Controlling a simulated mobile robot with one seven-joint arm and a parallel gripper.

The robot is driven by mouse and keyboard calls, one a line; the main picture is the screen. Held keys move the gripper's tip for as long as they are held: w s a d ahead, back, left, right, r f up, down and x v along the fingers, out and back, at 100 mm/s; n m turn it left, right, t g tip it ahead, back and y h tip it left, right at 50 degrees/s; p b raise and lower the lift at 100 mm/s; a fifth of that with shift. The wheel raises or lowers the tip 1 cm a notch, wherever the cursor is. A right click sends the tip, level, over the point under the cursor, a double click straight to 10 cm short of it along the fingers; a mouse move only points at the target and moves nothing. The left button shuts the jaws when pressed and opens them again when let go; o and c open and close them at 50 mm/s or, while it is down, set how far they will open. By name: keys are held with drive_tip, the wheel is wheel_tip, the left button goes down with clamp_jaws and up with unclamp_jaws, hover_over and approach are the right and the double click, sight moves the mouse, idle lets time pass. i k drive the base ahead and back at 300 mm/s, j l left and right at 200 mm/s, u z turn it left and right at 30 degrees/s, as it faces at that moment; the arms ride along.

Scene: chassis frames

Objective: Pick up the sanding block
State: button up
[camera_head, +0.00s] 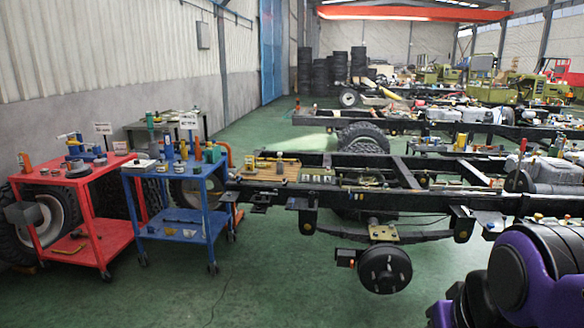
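I cannot single out the sanding block; the small items in view are too small to tell apart. Several small objects sit on a wooden board (254,182) at the near left end of the black truck chassis frame (345,199). More small items crowd the top of a blue cart (203,216) and a red cart (102,230) at the left. A purple and black part at the lower right looks like my own arm. My gripper does not show.
A wheel hub (384,268) hangs under the chassis frame. A second chassis frame and stacked tyres (338,66) stand farther back. A thin cable lies on the green floor (262,285). The floor in front of the carts and chassis is mostly clear.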

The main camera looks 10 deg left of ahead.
sight(197, 170)
drive_tip(key=i+j+u, duration=1.05)
drive_tip(key=i, duration=0.3)
drive_tip(key=i+u, duration=0.35)
drive_tip(key=i+j, duration=0.1)
drive_tip(key=i, duration=1.2)
drive_tip(key=i+z, duration=0.2)
drive_tip(key=i, duration=0.35)
drive_tip(key=i+j+z, duration=0.25)
drive_tip(key=i, duration=0.3)
